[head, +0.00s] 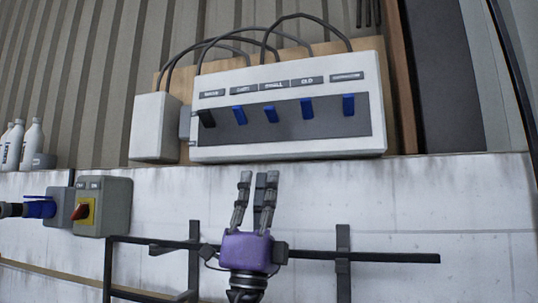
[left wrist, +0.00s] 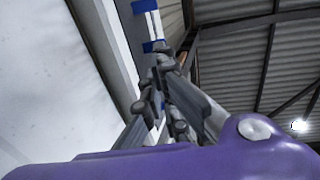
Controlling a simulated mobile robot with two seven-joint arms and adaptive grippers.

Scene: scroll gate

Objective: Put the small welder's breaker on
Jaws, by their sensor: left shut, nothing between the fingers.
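The white breaker panel (head: 300,146) is on the wall, with a dark strip holding one black switch (head: 206,118) and several blue ones under grey labels. My purple left gripper (head: 258,180) points up in front of the wall just below the panel, shut and empty. In the left wrist view its fingertips (left wrist: 162,58) appear close to blue switches (left wrist: 153,46); the gap is unclear. My right gripper is not in view.
A grey box with a red and yellow rotary switch (head: 82,210) is at the left. A black rail (head: 380,257) crosses below the panel. White bottles (head: 32,142) stand on the ledge at far left. Cables (head: 290,16) loop above the panel.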

